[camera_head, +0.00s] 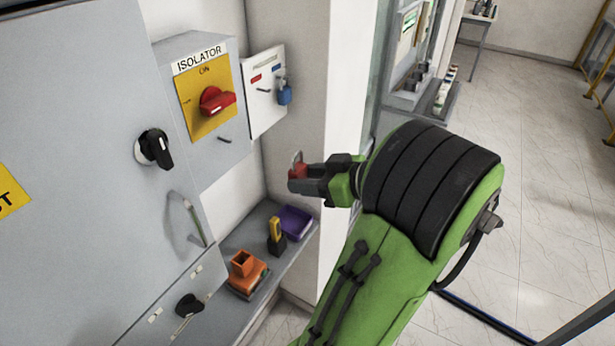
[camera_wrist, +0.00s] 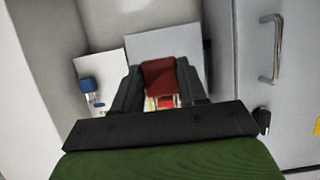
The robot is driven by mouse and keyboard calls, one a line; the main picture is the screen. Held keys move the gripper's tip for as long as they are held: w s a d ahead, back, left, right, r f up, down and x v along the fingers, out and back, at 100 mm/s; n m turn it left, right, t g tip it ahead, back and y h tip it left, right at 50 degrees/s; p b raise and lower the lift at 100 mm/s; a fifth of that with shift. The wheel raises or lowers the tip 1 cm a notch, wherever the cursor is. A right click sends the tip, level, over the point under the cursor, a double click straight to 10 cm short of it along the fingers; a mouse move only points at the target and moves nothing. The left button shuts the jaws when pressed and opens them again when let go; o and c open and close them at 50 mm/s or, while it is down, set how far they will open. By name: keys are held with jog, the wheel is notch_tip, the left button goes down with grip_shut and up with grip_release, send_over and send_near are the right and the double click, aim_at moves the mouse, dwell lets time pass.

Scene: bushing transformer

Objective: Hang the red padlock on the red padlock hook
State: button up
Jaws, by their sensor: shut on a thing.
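My gripper (camera_head: 312,176) is shut on the red padlock (camera_head: 297,171), with the grey shackle standing up above the body in the head view. The padlock (camera_wrist: 160,78) also shows between the fingers in the wrist view. The white padlock board (camera_head: 265,100) is on the wall right of the isolator box. It has a red label and a small dark hook (camera_head: 262,90) on its left, under the red label, and a blue padlock (camera_head: 284,93) hangs at its right. The held padlock is apart from the board, lower and to the right in the head view.
The isolator box (camera_head: 229,141) with a red rotary handle (camera_head: 216,101) stands left of the board. A grey cabinet (camera_head: 80,110) fills the left. A shelf below holds an orange item (camera_head: 246,275), a yellow-and-black item (camera_head: 276,238) and a purple tray (camera_head: 296,222).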

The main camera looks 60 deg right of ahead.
jog(key=s+p, duration=0.3)
jog(key=s, duration=0.4)
dwell(0.9)
jog(key=shift+d, duration=0.1)
